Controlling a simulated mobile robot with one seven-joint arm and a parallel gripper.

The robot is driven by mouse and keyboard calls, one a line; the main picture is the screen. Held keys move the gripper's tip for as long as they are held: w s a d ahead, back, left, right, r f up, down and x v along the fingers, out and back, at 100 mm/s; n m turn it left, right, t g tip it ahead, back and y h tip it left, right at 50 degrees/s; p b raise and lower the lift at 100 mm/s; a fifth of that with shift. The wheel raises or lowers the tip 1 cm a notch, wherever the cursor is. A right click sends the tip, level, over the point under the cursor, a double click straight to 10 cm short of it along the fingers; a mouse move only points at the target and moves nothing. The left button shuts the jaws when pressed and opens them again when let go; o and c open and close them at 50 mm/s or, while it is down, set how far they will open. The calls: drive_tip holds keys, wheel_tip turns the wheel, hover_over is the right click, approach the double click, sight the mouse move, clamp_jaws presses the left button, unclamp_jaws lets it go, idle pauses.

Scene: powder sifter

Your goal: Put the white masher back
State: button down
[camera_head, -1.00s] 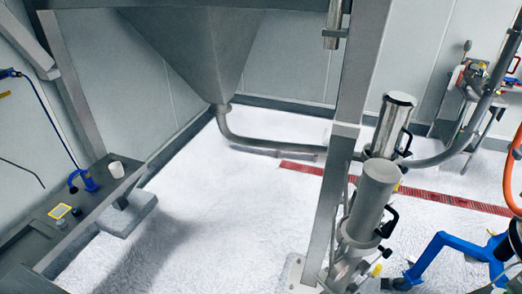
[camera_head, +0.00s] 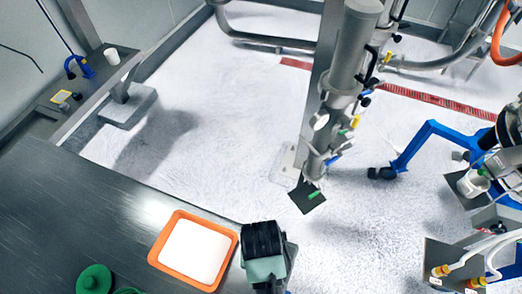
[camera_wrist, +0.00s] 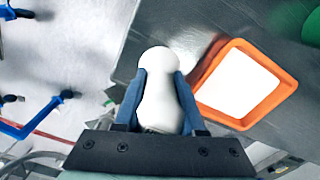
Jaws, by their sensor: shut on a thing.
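The masher's lower end is hidden behind the gripper body. In the head view my gripper (camera_head: 265,254) is at the bottom middle, by the table edge, right of an orange tray. The masher cannot be made out there.
The orange-rimmed tray (camera_head: 226,263) with a white inside lies on the dark metal table (camera_head: 90,205). It also shows in the wrist view (camera_wrist: 272,107). A green round object (camera_head: 94,279) is at the lower left. A steel column (camera_head: 345,75) stands beyond the table.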

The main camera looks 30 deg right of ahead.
drive_tip(key=f, duration=0.3)
drive_tip(key=shift+w, duration=0.2)
drive_tip(key=shift+f+p, duration=0.35)
drive_tip(key=shift+f, duration=1.7)
drive_tip(key=shift+f, duration=0.1)
drive_tip(key=c, duration=0.5)
unclamp_jaws()
wheel_tip(320, 180, up, 12)
drive_tip(key=shift+r+b, duration=0.1)
drive_tip(key=shift+b, duration=0.3)
